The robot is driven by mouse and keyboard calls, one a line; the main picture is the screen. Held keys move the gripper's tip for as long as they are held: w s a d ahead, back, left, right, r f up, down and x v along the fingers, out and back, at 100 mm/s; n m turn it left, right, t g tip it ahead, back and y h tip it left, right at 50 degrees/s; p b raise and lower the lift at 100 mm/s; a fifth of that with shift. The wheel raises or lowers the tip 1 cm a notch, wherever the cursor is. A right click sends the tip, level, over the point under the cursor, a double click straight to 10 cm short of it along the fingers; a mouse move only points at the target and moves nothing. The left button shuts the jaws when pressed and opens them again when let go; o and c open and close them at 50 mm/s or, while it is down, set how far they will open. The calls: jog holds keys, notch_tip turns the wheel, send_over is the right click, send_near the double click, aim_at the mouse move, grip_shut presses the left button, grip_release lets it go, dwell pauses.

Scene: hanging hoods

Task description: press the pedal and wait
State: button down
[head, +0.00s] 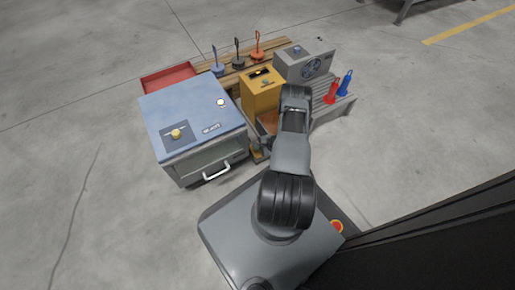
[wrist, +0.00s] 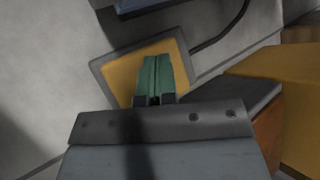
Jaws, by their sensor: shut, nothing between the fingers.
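The pedal (wrist: 120,75) is a yellow pad in a grey frame with a dark cable running from its right side, seen in the wrist view on the grey floor. My gripper (wrist: 155,60) has green fingers, shut and empty, lying over the middle of the yellow pad. The fingers hide part of the pad, and I cannot tell whether the tips touch it. In the head view my arm hides the gripper; a small yellowish patch between the blue-topped cabinet and the arm may be the pedal.
A blue-topped cabinet (head: 192,112) with a front handle stands left. A yellow box (head: 262,93) and a grey fan unit (head: 303,62) stand behind my arm. Red (head: 331,91) and blue (head: 346,83) bottles stand right. A red tray (head: 168,78) lies behind the cabinet. Floor at left is clear.

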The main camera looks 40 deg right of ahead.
jog(key=shift+s+d+f+p, duration=0.2)
jog(key=shift+d+f+p, duration=0.05)
jog(key=shift+d+p, duration=0.1)
jog(key=shift+d+r+p, duration=0.2)
jog(key=shift+r+p, duration=0.3)
jog(key=shift+r, duration=0.35)
jog(key=r+p, duration=0.2)
jog(key=r, duration=0.1)
jog(key=r+p, duration=0.2)
jog(key=shift+a, duration=0.3)
dwell(0.6)
